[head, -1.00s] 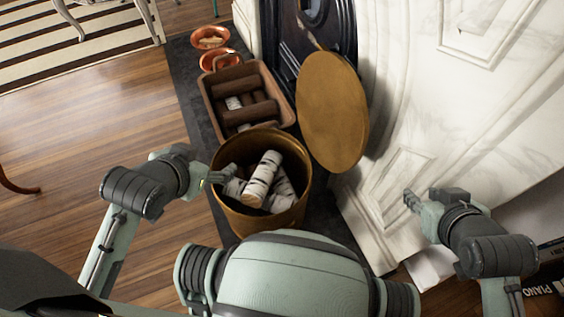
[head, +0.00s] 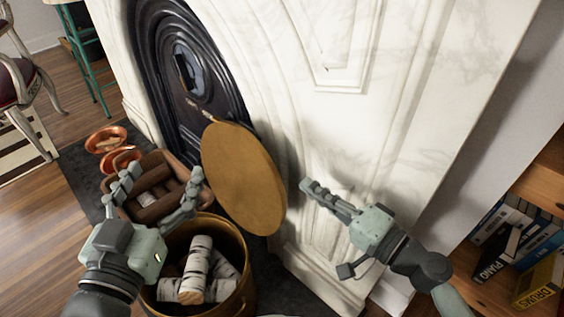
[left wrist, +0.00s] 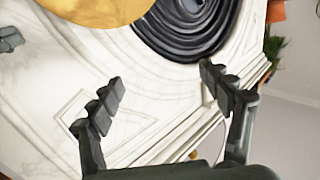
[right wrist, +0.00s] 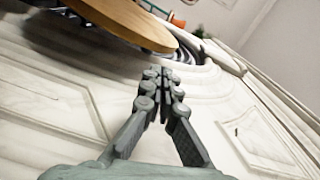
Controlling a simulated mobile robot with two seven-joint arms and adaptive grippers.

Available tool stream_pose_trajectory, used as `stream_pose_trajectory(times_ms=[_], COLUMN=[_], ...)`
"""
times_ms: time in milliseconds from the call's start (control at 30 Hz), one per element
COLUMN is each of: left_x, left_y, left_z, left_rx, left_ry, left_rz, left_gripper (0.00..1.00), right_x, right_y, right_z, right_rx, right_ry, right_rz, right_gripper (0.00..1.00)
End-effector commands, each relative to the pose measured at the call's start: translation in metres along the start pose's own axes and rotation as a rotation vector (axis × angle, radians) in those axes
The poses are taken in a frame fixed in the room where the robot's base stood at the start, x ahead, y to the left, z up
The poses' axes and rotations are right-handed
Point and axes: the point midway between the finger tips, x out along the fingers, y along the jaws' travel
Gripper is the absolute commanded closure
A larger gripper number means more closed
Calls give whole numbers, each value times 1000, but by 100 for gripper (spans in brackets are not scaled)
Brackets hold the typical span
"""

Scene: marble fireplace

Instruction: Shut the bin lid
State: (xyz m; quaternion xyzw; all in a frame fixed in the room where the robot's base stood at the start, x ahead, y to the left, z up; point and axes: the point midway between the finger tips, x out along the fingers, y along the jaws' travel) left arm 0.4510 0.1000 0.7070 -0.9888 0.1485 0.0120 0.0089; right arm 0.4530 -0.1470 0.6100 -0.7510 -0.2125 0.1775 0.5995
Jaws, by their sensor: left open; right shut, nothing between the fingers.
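The brass bin (head: 250,290) stands on the dark hearth with white birch logs inside. Its round golden lid (head: 243,180) stands raised and steeply tilted at the bin's back, beside the fireplace. The lid's edge also shows in the left wrist view (left wrist: 95,10) and in the right wrist view (right wrist: 125,22). My left gripper (head: 160,182) is open and empty above the bin's left side, left of the lid. My right gripper (head: 306,185) is shut and empty, just right of the lid and apart from it, in front of the marble.
A brown crate of dark logs (head: 150,205) sits behind my left gripper, with copper bowls (head: 106,140) beyond. The white marble fireplace (head: 370,60) rises close behind the lid. A bookshelf (head: 530,240) stands at the right. Wooden floor lies open at the left.

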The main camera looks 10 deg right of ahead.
Motion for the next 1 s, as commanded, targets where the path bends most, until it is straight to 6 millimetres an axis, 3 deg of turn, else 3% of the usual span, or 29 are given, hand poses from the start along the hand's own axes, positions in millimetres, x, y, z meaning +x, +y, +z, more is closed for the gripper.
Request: stream_pose_trajectory(times_ms=[133, 267, 567, 1000], left_x=[0, 0, -14, -64], left_y=[2, -3, -30, -71], left_z=[-6, 4, 58, 125], left_rx=[-4, 5, 38, 61], left_ry=[25, -30, -302, -691], left_rz=[5, -6, -59, -149], left_gripper=[21, 21, 21, 21], right_x=[0, 6, 37, 83], right_y=[2, 0, -1, -1], right_z=[-11, -12, -13, -14], right_rx=[65, 69, 66, 67], right_ry=[38, 40, 39, 37], right_rz=[-15, -17, -16, -17], right_gripper=[100, 100, 100, 100])
